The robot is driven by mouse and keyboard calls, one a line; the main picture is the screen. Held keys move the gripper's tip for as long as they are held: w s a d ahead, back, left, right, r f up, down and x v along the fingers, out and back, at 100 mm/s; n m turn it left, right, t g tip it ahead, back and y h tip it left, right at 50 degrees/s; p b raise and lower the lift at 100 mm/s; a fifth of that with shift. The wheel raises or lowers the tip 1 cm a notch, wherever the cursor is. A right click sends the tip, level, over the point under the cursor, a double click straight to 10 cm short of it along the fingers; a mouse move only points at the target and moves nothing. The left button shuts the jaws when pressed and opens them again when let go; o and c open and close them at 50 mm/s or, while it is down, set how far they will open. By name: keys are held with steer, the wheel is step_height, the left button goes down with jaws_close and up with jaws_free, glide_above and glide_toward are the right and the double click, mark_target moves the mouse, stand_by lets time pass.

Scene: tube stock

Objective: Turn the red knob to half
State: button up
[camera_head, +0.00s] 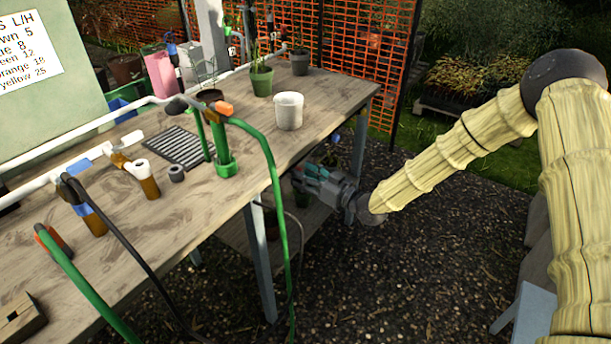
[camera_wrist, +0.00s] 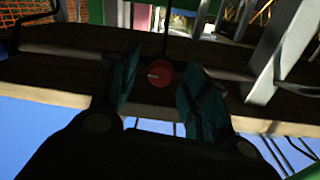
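The red knob (camera_wrist: 158,74) shows in the wrist view as a small round disc with a short pale mark on its face. It appears between the two teal fingers of my gripper (camera_wrist: 160,92), with dark gaps on both sides. I cannot tell how far beyond the fingertips it lies. My gripper is open, with nothing visibly held. In the head view my gripper (camera_head: 312,178) is beside the table's right edge, below the level of the top. I cannot make out the red knob in the head view.
The wooden table (camera_head: 330,100) carries a white cup (camera_head: 289,111), potted plants, pipes and hoses. A green hose (camera_head: 272,165) hangs over the edge, left of my gripper. A table leg (camera_head: 260,265) stands below. Open gravel (camera_head: 400,270) lies to the right.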

steer(key=v, duration=1.2)
stand_by(0.4)
steer(key=s+d+f+m+g+h+p, duration=0.2)
steer(key=s+f+m+g+h+p, duration=0.45)
steer(key=s+f, duration=1.15)
steer(key=s+d+f+g+h, duration=0.1)
steer(key=s+d+h, duration=0.1)
steer(key=s, duration=0.6)
steer(key=s+d+f+m+g+h, duration=0.1)
steer(key=s+d+g+h, duration=0.1)
steer(key=s, duration=0.6)
steer(key=s+d+f+m+g+h, duration=0.1)
steer(key=s+d+g+h, duration=0.1)
steer(key=s+d, duration=0.4)
steer(key=s+h, duration=0.1)
steer(key=s, duration=0.2)
steer(key=shift+f+p, duration=0.3)
steer(key=shift+f, duration=0.1)
steer(key=shift+w+d+h, duration=0.1)
steer(key=shift+h, duration=0.15)
